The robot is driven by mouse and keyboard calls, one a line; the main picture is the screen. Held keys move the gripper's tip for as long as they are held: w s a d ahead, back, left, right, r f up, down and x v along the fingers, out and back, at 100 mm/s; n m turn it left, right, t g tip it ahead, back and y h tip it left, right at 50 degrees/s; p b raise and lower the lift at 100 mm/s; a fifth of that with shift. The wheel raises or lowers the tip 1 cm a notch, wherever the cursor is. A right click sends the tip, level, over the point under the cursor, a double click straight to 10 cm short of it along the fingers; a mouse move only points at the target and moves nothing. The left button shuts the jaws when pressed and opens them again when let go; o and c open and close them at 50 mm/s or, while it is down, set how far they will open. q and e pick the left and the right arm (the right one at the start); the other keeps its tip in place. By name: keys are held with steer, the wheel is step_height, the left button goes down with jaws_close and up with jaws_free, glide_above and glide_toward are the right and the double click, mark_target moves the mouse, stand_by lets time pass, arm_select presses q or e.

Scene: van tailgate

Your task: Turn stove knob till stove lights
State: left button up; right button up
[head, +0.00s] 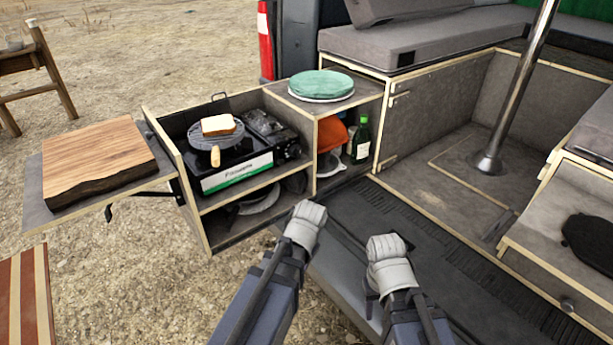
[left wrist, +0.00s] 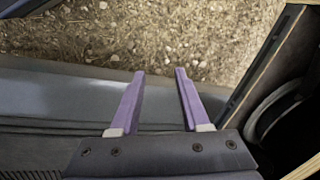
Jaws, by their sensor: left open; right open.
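The portable stove (head: 237,173) sits in the pull-out kitchen box, with a white and green front panel. Its dark control end with the knob (head: 291,152) is at the right; the knob is small and its angle cannot be told. A round grill pan (head: 203,149) with a slice of bread (head: 218,125) is on the burner; no flame shows. My left gripper (head: 309,214) is below and right of the stove, apart from it. In the left wrist view its purple fingers (left wrist: 160,98) are open and empty. My right gripper (head: 388,247) is farther right over the van's edge, its fingers mostly hidden.
A wooden board (head: 98,158) lies on the side shelf at left. Green plates (head: 321,84) top the box; a green bottle (head: 361,140) and an orange item (head: 331,134) stand in the compartment below. A metal pole (head: 520,85) rises at right.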

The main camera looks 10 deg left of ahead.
arm_select(q)
step_height(320, 180, down, 3)
steer(key=w+a+m+y+b, duration=0.1)
steer(key=w+a+m+b, duration=0.1)
steer(key=w, duration=0.1)
steer(key=m+t+y+b, duration=0.1)
steer(key=m+t+y, duration=0.95)
steer(key=m, duration=0.95)
glide_toward(300, 152)
steer(key=shift+g+y, duration=0.25)
steer(key=shift+g, duration=0.1)
steer(key=shift+w+x, duration=0.2)
steer(key=shift+x, duration=3.95)
arm_select(e)
steer(key=shift+f, duration=2.7)
arm_select(q)
steer(key=shift+d, duration=0.2)
jaws_close()
